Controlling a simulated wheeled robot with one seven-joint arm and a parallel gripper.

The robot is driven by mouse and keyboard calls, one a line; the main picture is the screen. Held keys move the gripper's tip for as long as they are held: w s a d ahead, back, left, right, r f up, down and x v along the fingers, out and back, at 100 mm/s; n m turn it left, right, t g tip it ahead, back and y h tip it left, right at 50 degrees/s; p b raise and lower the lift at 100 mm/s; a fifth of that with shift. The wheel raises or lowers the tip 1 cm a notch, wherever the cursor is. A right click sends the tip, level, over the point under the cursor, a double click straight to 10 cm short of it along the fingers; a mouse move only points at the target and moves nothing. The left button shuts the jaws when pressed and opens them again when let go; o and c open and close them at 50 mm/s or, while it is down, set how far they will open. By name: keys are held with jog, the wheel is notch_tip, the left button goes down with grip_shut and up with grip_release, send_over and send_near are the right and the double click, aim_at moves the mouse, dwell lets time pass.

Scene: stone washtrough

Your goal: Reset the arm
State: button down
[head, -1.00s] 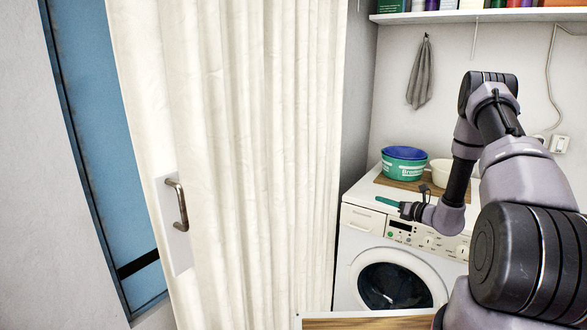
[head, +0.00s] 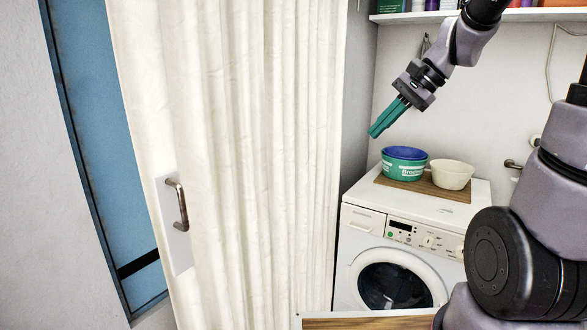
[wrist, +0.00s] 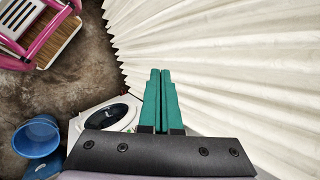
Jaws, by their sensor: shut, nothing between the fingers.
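My gripper (head: 372,133) has green fingers and is shut and empty. In the head view it hangs in the air above the washing machine, up and left of the bowls, pointing down and left. In the wrist view the fingers (wrist: 160,72) lie side by side, with the pale folding curtain behind them. My arm reaches in from the right side of the head view, raised near the shelf.
A white washing machine (head: 362,221) bears a board with a green and blue tub (head: 404,170) and a cream bowl (head: 452,182). The folding curtain (head: 260,150) with a handle (head: 178,205) stands left. A shelf (head: 460,16) hangs above. The wrist view shows a blue bucket (wrist: 37,138) and pink-framed item (wrist: 45,45).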

jog(key=s+d+r+n+t+h, duration=0.2)
jog(key=s+r+n, duration=0.1)
jog(key=s, duration=0.2)
jog(key=s+d+r+n+t+h, duration=0.2)
jog(key=s+d+n+h, duration=0.1)
jog(key=s, duration=0.3)
jog(key=shift+d+r+t, duration=0.3)
jog(key=shift+r+t, duration=0.1)
